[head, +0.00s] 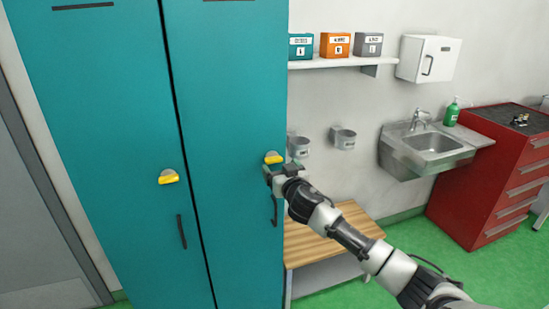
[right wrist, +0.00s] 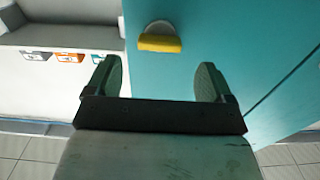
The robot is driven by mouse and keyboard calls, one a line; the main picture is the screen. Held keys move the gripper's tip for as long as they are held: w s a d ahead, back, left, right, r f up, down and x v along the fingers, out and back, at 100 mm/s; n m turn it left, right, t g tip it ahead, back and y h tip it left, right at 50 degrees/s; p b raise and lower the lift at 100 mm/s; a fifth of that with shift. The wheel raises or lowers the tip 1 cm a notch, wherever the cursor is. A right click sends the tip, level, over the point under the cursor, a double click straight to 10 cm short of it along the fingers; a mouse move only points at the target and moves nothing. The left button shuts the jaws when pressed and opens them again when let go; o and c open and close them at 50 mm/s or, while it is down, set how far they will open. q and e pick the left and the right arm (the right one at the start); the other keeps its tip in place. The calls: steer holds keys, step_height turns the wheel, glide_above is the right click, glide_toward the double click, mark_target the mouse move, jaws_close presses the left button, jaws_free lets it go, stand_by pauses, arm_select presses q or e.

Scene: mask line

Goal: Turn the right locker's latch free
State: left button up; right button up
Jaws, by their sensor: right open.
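The teal right locker (head: 228,105) is closed. Its latch (head: 273,158) is a yellow bar on a grey round base, lying about level near the door's right edge. In the right wrist view the latch (right wrist: 160,42) is ahead of the fingers, centred between them and apart from them. My right gripper (head: 272,172) is just below the latch in the head view. It is open and empty, also in the right wrist view (right wrist: 155,80). The right locker's dark handle (head: 274,210) hangs below. My left gripper is not in view.
The left locker (head: 105,100) has its own yellow latch (head: 168,177) and handle (head: 181,231). A wooden bench (head: 330,230) stands right of the lockers, under metal cup holders (head: 343,138). A sink (head: 430,145) and red drawer cabinet (head: 490,170) are farther right.

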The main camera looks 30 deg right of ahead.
mark_target(275, 160)
steer(key=shift+p+x, duration=0.35)
steer(key=shift+x, duration=2.35)
steer(key=c, duration=0.9)
